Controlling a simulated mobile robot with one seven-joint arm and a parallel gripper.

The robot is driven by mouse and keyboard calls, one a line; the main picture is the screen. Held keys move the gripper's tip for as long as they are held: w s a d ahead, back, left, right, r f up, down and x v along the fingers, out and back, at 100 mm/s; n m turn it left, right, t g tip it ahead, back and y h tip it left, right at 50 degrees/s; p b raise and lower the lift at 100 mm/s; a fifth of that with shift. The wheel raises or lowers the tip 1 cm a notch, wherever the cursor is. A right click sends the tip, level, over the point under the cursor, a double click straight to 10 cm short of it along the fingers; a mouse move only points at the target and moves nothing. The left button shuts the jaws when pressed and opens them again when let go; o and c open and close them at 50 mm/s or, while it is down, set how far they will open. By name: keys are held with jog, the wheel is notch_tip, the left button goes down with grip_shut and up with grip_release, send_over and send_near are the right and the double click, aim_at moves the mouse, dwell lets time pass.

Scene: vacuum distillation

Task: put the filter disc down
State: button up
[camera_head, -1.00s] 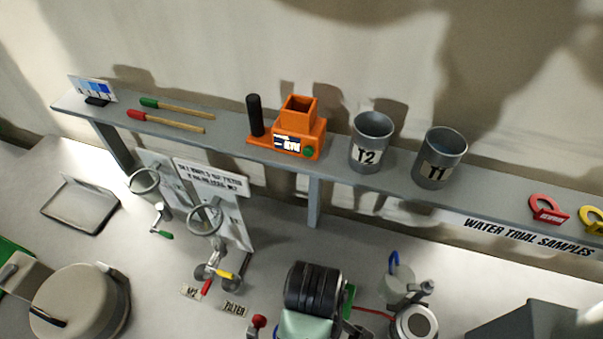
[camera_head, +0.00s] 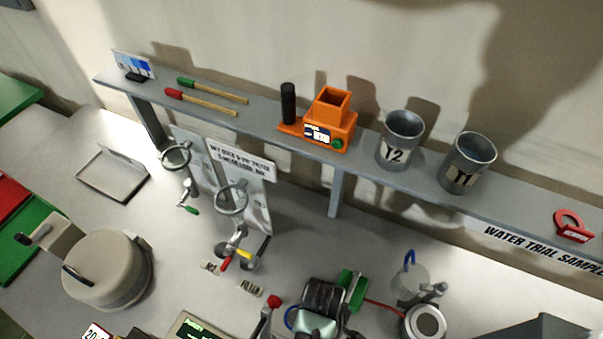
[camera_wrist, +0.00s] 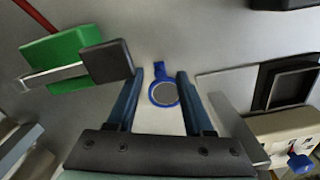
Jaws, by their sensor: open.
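The filter disc, a grey round mesh in a bright blue ring with a short tab (camera_wrist: 164,94), shows in the wrist view between and beyond my fingers. It appears to lie flat on the pale bench, apart from both fingers. My gripper (camera_wrist: 160,80) is open, with one dark blue finger on each side of the disc in the picture. In the head view my black and pale green wrist is over the front of the bench, and the fingertips are hidden. I cannot tell the exact height of the fingers above the bench.
A green block (camera_wrist: 58,56) stands left of my fingers. A dark-framed tray (camera_wrist: 290,82) and a beige device with a blue knob (camera_wrist: 285,140) are to the right. In the head view, ring stands (camera_head: 232,197), a round pot (camera_head: 105,268) and a shelf (camera_head: 360,168) surround clear bench.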

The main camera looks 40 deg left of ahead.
jog(key=shift+f, duration=0.7)
jog(key=shift+c, duration=0.2)
grip_shut()
